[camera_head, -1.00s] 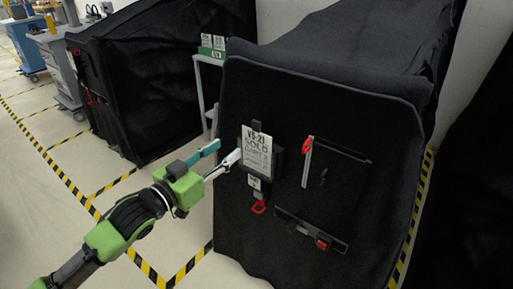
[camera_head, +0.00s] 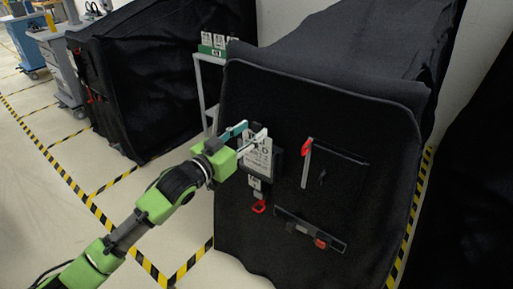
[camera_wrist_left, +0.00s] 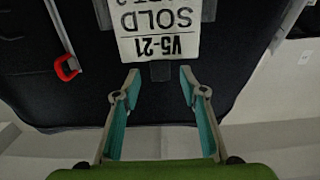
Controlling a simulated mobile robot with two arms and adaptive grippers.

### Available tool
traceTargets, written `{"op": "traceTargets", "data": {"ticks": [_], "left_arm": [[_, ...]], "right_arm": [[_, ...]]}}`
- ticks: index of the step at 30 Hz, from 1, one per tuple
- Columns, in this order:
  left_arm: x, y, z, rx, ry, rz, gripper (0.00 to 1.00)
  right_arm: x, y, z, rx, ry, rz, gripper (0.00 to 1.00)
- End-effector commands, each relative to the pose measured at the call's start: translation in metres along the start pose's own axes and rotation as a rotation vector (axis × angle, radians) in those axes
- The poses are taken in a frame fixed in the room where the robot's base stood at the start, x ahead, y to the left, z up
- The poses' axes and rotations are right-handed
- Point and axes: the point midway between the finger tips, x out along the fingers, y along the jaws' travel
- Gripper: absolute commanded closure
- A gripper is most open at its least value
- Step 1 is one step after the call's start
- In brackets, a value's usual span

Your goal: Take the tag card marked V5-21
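The white tag card marked V5-21 SOLD (camera_head: 258,160) hangs on the front of the black covered cart, partly hidden by my left gripper in the head view. In the left wrist view the card (camera_wrist_left: 158,30) appears upside down, with its V5-21 edge towards the gripper. My left gripper (camera_head: 255,131) is at the upper part of the card in the head view. In the left wrist view its two fingers (camera_wrist_left: 160,78) are apart, with nothing held between them, and the card's edge lies just beyond the tips. My right gripper is not in view.
The black covered cart (camera_head: 320,100) has a smaller tag, red pulls and a strap (camera_head: 310,232) on its front. A stand with small white cards (camera_head: 213,42) is behind it. Another covered cart (camera_head: 150,60) stands left. Striped floor tape (camera_head: 140,262) crosses open floor.

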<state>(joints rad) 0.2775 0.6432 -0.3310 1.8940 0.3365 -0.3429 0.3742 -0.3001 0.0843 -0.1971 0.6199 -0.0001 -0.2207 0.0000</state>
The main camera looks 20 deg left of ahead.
Motion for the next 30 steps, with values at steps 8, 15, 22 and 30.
{"op": "traceTargets", "data": {"ticks": [8, 15, 22, 30], "left_arm": [[0.032, -0.001, -0.002, 0.0, 0.0, 0.0, 0.61], [0.034, -0.001, -0.001, 0.0, 0.001, 0.0, 0.61], [0.034, -0.001, -0.001, 0.0, 0.0, 0.0, 0.98], [0.033, -0.001, -0.002, 0.001, 0.001, 0.0, 0.98]], "right_arm": [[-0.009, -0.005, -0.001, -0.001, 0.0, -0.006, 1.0], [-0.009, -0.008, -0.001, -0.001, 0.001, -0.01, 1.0], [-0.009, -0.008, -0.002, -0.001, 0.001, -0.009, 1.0], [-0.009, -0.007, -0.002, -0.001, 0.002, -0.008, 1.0]]}}
